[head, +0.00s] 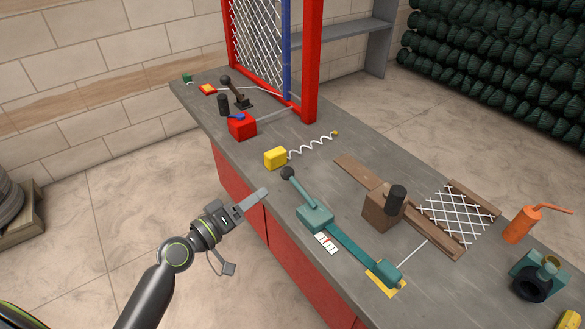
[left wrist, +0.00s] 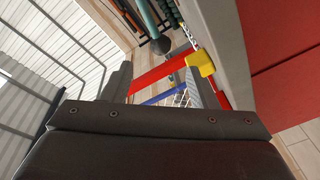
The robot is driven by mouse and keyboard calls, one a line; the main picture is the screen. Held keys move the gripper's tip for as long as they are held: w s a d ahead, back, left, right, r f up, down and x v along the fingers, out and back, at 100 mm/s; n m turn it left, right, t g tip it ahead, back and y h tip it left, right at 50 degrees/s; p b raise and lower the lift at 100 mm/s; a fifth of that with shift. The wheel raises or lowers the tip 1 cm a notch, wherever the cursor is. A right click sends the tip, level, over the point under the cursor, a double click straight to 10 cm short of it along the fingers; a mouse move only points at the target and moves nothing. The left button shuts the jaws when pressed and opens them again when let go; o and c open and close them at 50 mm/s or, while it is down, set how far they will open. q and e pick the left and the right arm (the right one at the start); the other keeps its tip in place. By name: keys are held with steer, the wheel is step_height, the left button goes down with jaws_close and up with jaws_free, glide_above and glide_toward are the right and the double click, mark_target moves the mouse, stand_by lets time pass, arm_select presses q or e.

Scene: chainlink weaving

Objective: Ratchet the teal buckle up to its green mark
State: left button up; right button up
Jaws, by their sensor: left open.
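The teal buckle (head: 315,219) sits on the grey bench near its front edge. Its teal lever ends in a dark ball knob (head: 287,173) and leans up to the left. A teal strap (head: 350,245) runs from the buckle to a teal end piece (head: 388,274) on a yellow plate. A small white scale card (head: 326,243) with red marks lies beside the buckle; I cannot make out a green mark. My left gripper (head: 257,197) is open and empty, left of the knob and apart from it. The knob also shows beyond the fingers in the left wrist view (left wrist: 161,44). My right gripper is out of view.
A yellow block (head: 275,158) with a white coil stands behind the lever. A brown block (head: 382,210) with a black knob stands right of the buckle. A white mesh panel (head: 455,215) lies farther right. A red frame (head: 310,60) rises at the back.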

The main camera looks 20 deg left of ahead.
mark_target(300, 187)
arm_select(q)
steer(key=p+x, duration=0.1)
steer(key=x, duration=1.2)
steer(key=shift+w, duration=0.3)
jaws_close()
